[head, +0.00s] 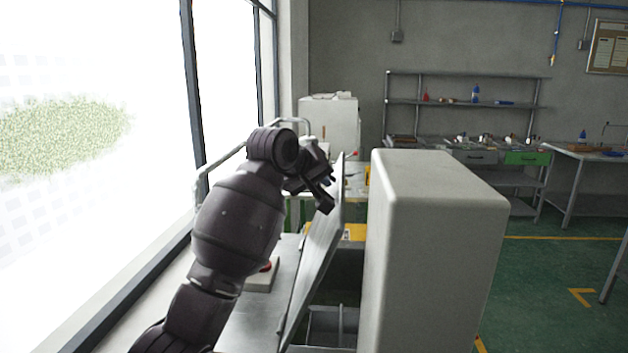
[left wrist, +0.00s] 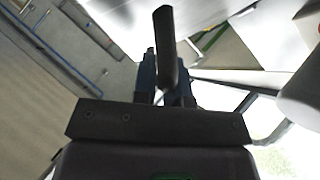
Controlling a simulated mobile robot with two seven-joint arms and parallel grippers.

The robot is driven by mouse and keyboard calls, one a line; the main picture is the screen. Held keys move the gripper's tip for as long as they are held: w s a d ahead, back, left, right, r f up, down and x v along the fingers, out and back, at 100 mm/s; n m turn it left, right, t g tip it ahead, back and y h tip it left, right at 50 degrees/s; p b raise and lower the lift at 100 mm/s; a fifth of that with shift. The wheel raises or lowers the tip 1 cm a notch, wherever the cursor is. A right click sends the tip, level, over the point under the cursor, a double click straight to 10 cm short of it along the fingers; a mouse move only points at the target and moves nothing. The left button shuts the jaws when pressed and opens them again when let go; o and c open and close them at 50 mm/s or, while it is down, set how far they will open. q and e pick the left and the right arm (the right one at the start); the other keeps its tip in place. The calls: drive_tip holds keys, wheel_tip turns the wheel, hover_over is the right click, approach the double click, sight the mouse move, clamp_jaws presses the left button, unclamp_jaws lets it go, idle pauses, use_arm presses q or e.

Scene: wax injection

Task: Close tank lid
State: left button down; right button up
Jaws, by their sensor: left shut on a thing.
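The tank lid (head: 316,258) is a thin grey metal panel. It stands tilted steeply up from the left side of the open tank (head: 333,325), whose inside shows to its right. My left gripper (head: 325,190) is at the upper part of the lid, on its left side, and is shut on it. In the left wrist view, a dark upright bar (left wrist: 165,45) stands between the fingertips (left wrist: 166,85); I cannot tell if it is a handle or the lid's edge. The exact contact is partly hidden in the head view. My right gripper is not in view.
A large light-grey housing (head: 430,250) stands right of the tank, close to the lid. A red button (head: 265,267) sits on a box left of the lid. Windows line the left side. A white machine (head: 332,125) and a shelf rack (head: 460,103) are behind. Green floor is clear at right.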

use_arm(q)
drive_tip(key=c, duration=1.4)
unclamp_jaws()
drive_tip(key=shift+c, duration=0.2)
drive_tip(key=b+v, duration=0.1)
drive_tip(key=v, duration=1)
drive_tip(key=shift+b, duration=0.4)
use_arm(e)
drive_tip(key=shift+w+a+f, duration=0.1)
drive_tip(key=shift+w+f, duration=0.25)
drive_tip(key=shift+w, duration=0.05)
use_arm(q)
drive_tip(key=shift+w, duration=0.1)
